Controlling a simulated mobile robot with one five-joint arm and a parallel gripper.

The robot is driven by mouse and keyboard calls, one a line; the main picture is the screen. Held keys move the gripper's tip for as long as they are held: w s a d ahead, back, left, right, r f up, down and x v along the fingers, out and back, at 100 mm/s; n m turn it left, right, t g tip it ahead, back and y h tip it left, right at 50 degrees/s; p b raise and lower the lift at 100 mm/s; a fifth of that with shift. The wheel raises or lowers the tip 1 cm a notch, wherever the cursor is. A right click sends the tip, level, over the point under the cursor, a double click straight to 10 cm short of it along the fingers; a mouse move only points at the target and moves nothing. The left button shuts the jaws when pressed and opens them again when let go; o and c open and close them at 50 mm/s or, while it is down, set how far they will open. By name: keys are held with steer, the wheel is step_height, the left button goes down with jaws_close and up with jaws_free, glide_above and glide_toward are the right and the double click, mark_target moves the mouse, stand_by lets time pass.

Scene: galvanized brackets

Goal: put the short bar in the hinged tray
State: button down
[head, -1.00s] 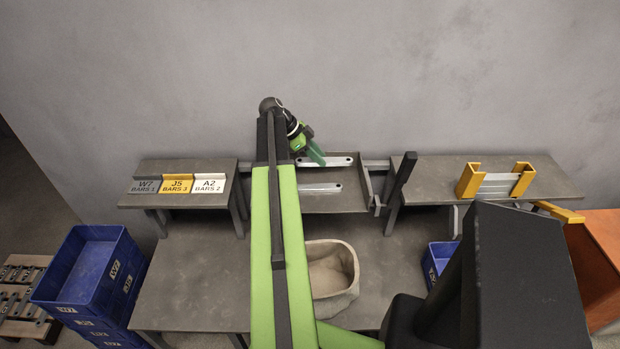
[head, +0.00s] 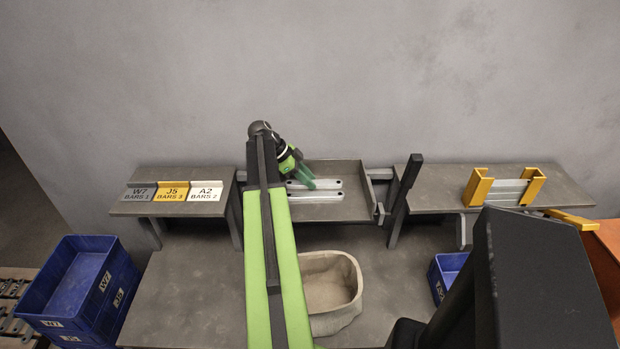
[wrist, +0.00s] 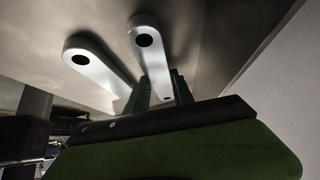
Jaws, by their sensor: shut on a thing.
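The hinged tray (head: 366,190) is a shallow grey tray at the back middle in the head view. Two silver bars with holed, rounded ends lie close together and roughly parallel there. The farther one, the short bar (head: 330,184), is partly hidden by my gripper (head: 307,184); the other bar (head: 315,196) lies just nearer. In the wrist view, my gripper (wrist: 160,88) is shut on the short bar (wrist: 150,52), with a finger on each side, and the other bar (wrist: 88,60) is to its left. I cannot tell whether the held bar touches the tray floor.
A yellow bracket holder (head: 478,187) with bars stands on the right table. Label plates (head: 173,192) sit on the left table. A beige bin (head: 332,296) is in front of the tray. Blue crates (head: 80,290) stand at left. A dark post (head: 405,190) rises beside the tray.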

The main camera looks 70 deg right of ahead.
steer(key=c, duration=1.1)
jaws_free()
steer(key=shift+r+p, duration=0.2)
steer(key=shift+p, duration=0.1)
steer(key=p+v, duration=0.9)
steer(key=v, duration=0.2)
steer(key=shift+w+r, duration=0.2)
steer(key=shift+w, duration=0.2)
steer(key=shift+a, duration=0.1)
